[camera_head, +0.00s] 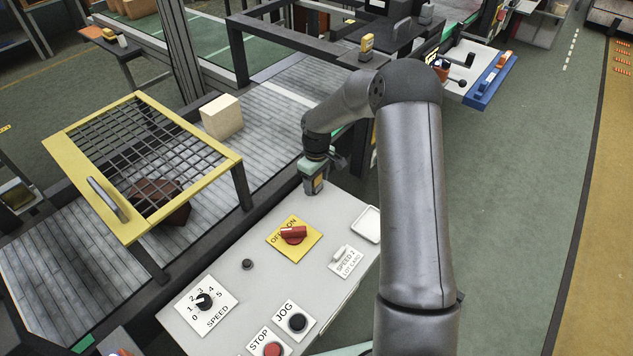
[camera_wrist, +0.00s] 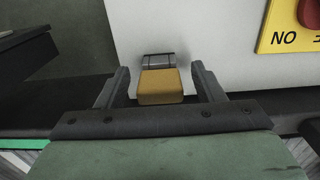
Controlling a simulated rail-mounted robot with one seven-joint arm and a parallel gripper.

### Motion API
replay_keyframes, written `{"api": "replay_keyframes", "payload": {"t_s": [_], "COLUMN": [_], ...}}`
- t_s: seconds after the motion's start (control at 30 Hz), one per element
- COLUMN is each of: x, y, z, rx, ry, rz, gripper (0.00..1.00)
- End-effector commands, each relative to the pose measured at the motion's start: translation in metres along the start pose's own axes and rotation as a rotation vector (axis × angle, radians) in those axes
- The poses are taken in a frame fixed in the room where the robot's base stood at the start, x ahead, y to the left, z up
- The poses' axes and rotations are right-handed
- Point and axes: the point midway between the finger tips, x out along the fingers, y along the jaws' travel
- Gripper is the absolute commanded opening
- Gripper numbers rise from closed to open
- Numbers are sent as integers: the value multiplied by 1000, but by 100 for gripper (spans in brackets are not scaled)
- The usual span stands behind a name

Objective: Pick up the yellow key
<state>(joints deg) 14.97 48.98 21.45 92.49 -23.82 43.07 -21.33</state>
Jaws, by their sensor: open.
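The yellow key (camera_wrist: 160,87) shows in the wrist view as a yellow block with a grey metal part at its upper end. It lies at the edge of the pale control panel (camera_head: 215,263). My gripper (camera_wrist: 160,70) is open, with one finger on each side of the key and a visible gap on both sides. In the head view my gripper (camera_head: 314,186) is at the far edge of the panel, pointing down. The key cannot be made out there, as my gripper covers that spot.
The panel holds a red OFF/ON switch (camera_head: 293,235) on a yellow plate, a speed dial (camera_head: 204,301) and STOP and JOG buttons. A yellow-framed mesh guard (camera_head: 150,160) stands left, with a pale box (camera_head: 222,117) beyond. A white tray (camera_head: 367,225) is at the panel's right.

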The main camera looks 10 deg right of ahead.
Motion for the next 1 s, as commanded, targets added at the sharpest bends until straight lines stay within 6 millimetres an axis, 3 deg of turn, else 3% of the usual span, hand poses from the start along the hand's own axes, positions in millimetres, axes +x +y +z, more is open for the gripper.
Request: {"api": "replay_keyframes", "payload": {"t_s": [0.07, 0.2, 0.27, 0.67, 0.87, 1.0], "x": [-1, -1, -1, -9, -38, -68], "y": [0, 0, 0, 0, 0, -21], "z": [0, 0, 0, 0, 0, 13], "rx": [0, 0, 0, -1, 0, -2], "ry": [0, 0, 0, 0, 1, -1], "rz": [0, 0, 0, 1, 2, 2], "gripper": [59, 20, 9, 9, 9, 9]}}
